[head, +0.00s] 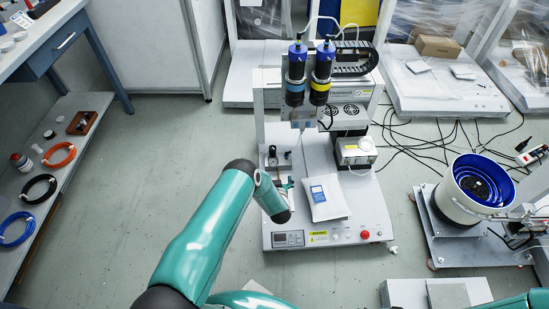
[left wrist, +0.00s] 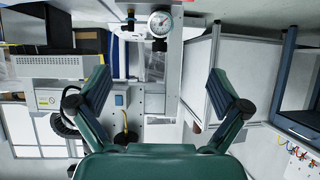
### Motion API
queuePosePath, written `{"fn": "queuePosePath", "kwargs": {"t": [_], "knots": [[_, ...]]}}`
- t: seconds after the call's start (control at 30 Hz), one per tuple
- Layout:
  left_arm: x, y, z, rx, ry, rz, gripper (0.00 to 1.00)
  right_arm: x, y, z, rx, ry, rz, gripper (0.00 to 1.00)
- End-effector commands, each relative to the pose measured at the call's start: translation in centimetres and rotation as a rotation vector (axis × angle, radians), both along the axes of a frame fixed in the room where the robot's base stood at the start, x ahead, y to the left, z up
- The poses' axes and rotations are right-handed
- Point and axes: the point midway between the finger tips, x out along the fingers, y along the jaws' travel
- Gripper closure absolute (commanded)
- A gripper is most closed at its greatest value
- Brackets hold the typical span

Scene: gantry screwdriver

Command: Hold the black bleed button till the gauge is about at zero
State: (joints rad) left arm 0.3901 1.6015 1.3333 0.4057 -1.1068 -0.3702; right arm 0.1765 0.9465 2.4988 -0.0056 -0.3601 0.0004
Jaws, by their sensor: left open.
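The round white pressure gauge (left wrist: 160,22) shows at the top of the left wrist view; its needle is too small to read surely. A black part (left wrist: 159,45) sits just below the dial; I cannot tell if it is the bleed button. A second black fitting (left wrist: 131,18) is left of the gauge. In the head view the gauge area (head: 273,152) is small, at the left of the machine's base. My left gripper (left wrist: 160,80) is open and empty, its fingers wide apart, clear of the gauge. In the head view my left wrist (head: 272,195) partly hides it. My right gripper is not seen.
The screwdriver gantry (head: 308,75) with blue and yellow drivers stands behind the gauge area. A white pad with a blue label (head: 318,193) lies on the machine base. A blue-lined bowl feeder (head: 478,185) stands at right. The floor at left is clear.

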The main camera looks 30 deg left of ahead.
Motion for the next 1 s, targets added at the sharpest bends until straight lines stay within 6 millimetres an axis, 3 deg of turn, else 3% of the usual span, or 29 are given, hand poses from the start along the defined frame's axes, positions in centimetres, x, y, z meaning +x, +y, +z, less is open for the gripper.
{"fn": "queuePosePath", "kwargs": {"t": [0.03,0.13,0.47,0.57,0.7,0.77,0.87,0.97,1.0], "knots": [[-0.5,-0.5,0.8,-0.002,0.003,-0.001,0.0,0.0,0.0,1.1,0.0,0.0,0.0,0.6],[-1.2,-0.9,1.1,-0.001,0.002,0.0,0.0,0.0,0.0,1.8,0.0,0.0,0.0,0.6],[-1.4,-1.7,1.5,0.002,-0.006,-0.007,0.0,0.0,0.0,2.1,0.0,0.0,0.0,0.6],[-0.1,-1.4,3.2,0.011,-0.034,-0.009,0.0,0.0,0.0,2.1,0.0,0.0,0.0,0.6],[2.7,-1.3,8.2,0.027,-0.087,-0.035,0.0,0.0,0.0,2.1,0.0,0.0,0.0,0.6],[3.2,-2.3,10.5,0.017,-0.082,-0.081,0.0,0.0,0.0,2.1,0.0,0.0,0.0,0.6],[2.4,-5.4,13.0,-0.053,-0.023,-0.194,0.0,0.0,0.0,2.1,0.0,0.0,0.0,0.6],[-0.5,-9.5,14.3,-0.159,0.08,-0.319,0.0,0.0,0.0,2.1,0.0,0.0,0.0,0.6],[-2.3,-11.2,14.6,-0.209,0.132,-0.369,0.0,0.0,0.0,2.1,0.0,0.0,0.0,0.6]]}}
